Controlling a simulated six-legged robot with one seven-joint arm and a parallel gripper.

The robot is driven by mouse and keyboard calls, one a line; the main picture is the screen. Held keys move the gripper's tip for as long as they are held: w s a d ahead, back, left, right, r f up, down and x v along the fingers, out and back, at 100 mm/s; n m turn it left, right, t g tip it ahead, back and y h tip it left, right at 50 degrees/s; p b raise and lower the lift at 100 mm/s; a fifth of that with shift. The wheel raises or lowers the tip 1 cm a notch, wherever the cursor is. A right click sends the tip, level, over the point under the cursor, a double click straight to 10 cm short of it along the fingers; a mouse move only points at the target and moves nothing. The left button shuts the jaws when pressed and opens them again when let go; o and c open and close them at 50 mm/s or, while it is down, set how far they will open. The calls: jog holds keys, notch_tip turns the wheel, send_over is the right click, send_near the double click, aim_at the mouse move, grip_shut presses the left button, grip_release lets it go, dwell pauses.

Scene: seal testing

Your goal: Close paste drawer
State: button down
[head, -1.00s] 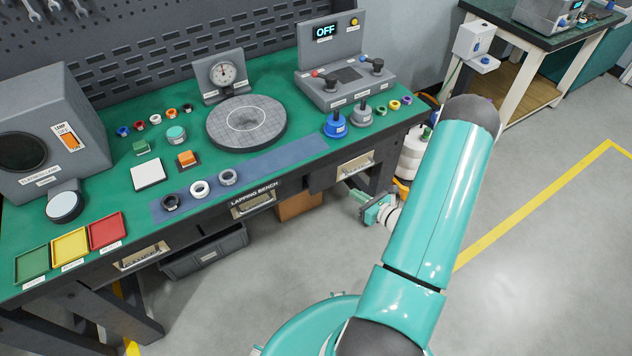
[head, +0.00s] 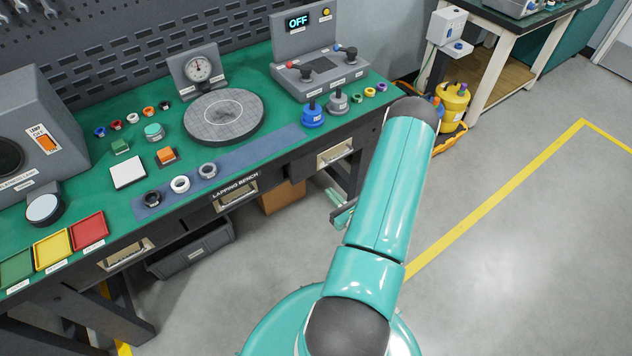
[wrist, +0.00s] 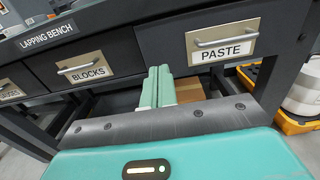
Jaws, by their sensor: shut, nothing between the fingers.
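The paste drawer (wrist: 262,47) is a dark front with a metal handle (wrist: 227,42) and a PASTE label, at upper right in the wrist view. Its front seems to stand out a little beyond its neighbour; how far is hard to tell. In the head view the paste drawer (head: 318,164) is at the bench's right end. My gripper (wrist: 158,72) has its two teal fingers together, with nothing between them. They point toward the bench front, below and left of the paste handle, apparently apart from it. In the head view my gripper (head: 343,212) is partly hidden behind my arm.
The blocks drawer (wrist: 85,70) is left of the paste drawer. A cardboard box (head: 282,197) and a grey bin (head: 190,252) sit under the bench. Yellow containers (head: 452,103) stand beyond my arm. The floor at right is clear.

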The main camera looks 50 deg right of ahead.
aim_at(304, 162)
jog(key=x, duration=1.3)
jog(key=shift+w+d, duration=0.1)
jog(key=x, duration=0.4)
jog(key=shift+w+d, duration=0.1)
jog(key=shift+w, duration=0.25)
jog(key=shift+w+r, duration=0.15)
jog(key=shift+w, duration=0.05)
jog(key=shift+w, duration=0.1)
